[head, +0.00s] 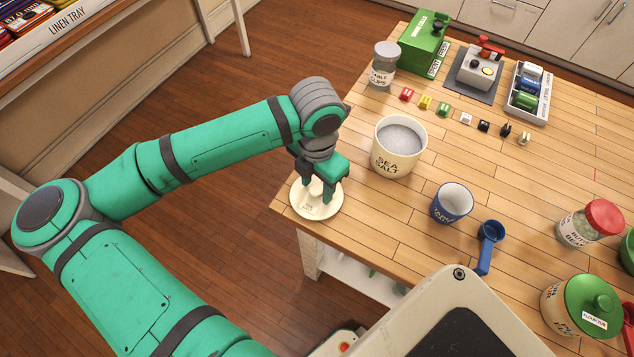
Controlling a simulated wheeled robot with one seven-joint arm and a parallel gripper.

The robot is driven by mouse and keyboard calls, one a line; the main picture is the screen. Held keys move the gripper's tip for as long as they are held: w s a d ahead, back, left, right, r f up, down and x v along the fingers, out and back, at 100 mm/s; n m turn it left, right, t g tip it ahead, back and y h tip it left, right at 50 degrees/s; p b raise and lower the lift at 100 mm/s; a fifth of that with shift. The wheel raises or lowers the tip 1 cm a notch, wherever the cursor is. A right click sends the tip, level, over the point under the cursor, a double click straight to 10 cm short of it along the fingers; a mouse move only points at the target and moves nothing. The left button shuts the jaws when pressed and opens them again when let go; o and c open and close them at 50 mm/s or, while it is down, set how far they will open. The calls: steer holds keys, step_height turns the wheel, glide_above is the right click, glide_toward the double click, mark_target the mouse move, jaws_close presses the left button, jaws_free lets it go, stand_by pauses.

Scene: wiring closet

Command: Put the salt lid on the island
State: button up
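The salt lid (309,208) is a round cream disc with a raised knob and small lettering, in the head view at the near left corner of the wooden island (385,235). My gripper (321,190) points down over it, with its green fingers at either side of the knob. I cannot tell whether the fingers press on the knob, or whether the lid touches the wood or is just above it. The sea salt tub (399,160) stands uncovered to the right of my gripper, full of pale salt.
A blue-rimmed mug (452,203) and blue scoop (487,246) stand right of the tub. A grey-lidded jar (384,65), green box (424,42) and several small coloured blocks are behind. A red-lidded jar (590,222) and green-lidded flour tub (582,305) are at right.

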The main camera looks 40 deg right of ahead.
mark_target(317, 189)
step_height(317, 189, up, 12)
steer(key=shift+r, duration=0.15)
stand_by(0.6)
